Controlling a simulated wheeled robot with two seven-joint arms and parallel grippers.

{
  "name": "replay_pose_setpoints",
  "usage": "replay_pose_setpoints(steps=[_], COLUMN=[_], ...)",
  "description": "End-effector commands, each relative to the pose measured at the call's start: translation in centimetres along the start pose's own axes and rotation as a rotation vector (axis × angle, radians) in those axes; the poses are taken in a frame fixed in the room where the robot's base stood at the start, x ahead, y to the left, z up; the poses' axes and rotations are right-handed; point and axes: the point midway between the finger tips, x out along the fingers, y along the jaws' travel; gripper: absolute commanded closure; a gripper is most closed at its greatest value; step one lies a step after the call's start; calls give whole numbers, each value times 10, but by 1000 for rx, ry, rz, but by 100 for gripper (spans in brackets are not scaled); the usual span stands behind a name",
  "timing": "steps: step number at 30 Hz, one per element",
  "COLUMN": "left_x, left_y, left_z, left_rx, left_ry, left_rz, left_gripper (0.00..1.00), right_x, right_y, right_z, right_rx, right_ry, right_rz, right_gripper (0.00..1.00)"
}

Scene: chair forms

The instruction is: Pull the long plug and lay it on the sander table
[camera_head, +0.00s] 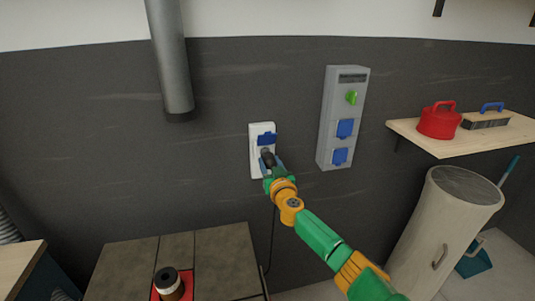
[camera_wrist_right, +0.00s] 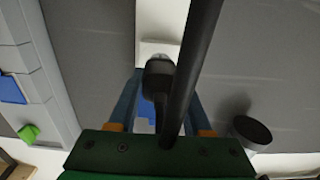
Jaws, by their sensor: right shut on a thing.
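The long plug (camera_head: 267,157) is dark and sits at the white wall socket (camera_head: 255,150), which has a raised blue lid. My right gripper (camera_head: 270,171) is at the socket, shut on the plug. In the right wrist view the black plug (camera_wrist_right: 160,76) lies between the blue fingers (camera_wrist_right: 160,105), against the white socket. I cannot tell whether its pins are fully in. A dark cable (camera_head: 273,230) hangs below the socket; a black band, likely this cable, crosses the wrist view (camera_wrist_right: 192,75). The brown sander table (camera_head: 215,265) stands lower left. My left gripper is not in view.
A black-topped spindle (camera_head: 168,282) stands in a red insert on the table; the tabletop around it is bare. A grey switch box (camera_head: 331,115) is right of the socket. A grey pipe (camera_head: 170,60) hangs upper left. A wooden shelf (camera_head: 455,140) and pale bin (camera_head: 440,230) are right.

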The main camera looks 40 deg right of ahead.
Motion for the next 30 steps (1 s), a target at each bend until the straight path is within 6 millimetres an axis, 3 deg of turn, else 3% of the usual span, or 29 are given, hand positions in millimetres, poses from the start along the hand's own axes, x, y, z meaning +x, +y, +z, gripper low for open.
replay_pose_setpoints(steps=[18, 30], left_x=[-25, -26], left_y=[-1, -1], left_z=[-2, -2], left_rx=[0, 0], left_ry=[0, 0], left_rz=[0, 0], left_gripper=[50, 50], right_x=[-25, -28], right_y=[0, 0], right_z=[-2, -1], right_rx=[1, 1], right_ry=[0, 2], right_rz=[0, 0], right_gripper=[100, 100])
